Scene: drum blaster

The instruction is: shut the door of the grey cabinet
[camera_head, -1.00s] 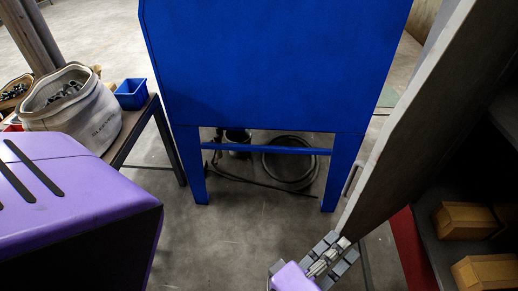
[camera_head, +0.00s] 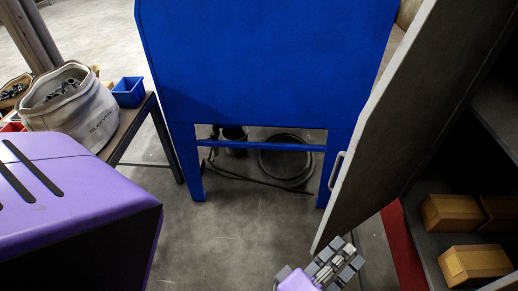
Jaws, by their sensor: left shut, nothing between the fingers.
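The grey cabinet (camera_head: 505,105) stands at the right with its dark inside showing. Its grey door (camera_head: 405,125) stands open, a tall slanting panel between the cabinet and the blue machine. A handle (camera_head: 337,172) sticks out at the door's left edge. My left gripper (camera_head: 338,262) is shut and empty at the bottom of the head view, close by the door's low near corner. I cannot tell whether it touches the door. My right gripper is not in view.
Cardboard boxes (camera_head: 452,214) sit on the cabinet's shelves. The big blue machine (camera_head: 265,65) stands ahead on legs. At the left a table (camera_head: 135,130) holds a fabric bag (camera_head: 70,110) and a small blue bin (camera_head: 129,92). Bare floor (camera_head: 230,240) lies in the middle.

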